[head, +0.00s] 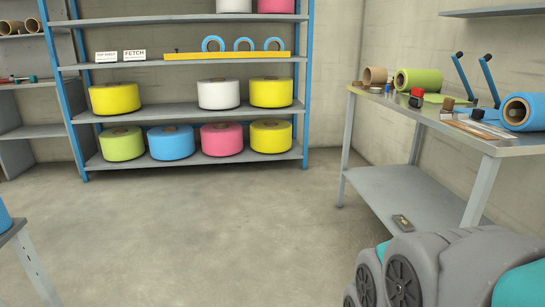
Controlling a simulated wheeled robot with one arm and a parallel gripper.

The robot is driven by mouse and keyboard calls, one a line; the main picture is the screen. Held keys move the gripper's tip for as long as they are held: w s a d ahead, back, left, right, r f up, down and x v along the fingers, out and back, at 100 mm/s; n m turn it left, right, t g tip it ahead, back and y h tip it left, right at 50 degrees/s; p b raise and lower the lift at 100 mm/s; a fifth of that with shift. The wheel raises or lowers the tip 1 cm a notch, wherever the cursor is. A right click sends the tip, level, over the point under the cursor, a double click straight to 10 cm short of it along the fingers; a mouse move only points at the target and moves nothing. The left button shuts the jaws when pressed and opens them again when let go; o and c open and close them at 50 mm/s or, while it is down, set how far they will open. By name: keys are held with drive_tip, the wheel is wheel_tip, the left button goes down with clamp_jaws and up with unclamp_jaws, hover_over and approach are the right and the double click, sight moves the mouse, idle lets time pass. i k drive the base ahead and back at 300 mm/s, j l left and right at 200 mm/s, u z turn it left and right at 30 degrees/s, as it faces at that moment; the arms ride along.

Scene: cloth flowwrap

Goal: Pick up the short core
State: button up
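A short tan cardboard core (376,76) lies on its side on the workbench (500,146) at the right, near its far left corner, just left of a green roll. Two brown cores, a left one (11,26) and a right one (33,25), lie on the top board of the left shelf; their lengths are hard to compare with the bench core. My gripper is not in view; only part of my own grey and teal arm shows at the lower right.
The bench also carries the green roll (419,81), a blue roll (522,111), blue-handled levers (487,77) and small tools. A blue-framed rack (190,110) holds several coloured rolls at the back. The concrete floor (230,220) between is clear. A grey table corner (14,229) shows at lower left.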

sight(376, 75)
drive_tip(key=i+z, duration=0.1)
drive_tip(key=i, duration=0.9)
drive_tip(key=i+j, duration=0.1)
drive_tip(key=i, duration=0.9)
drive_tip(key=l+z, duration=0.05)
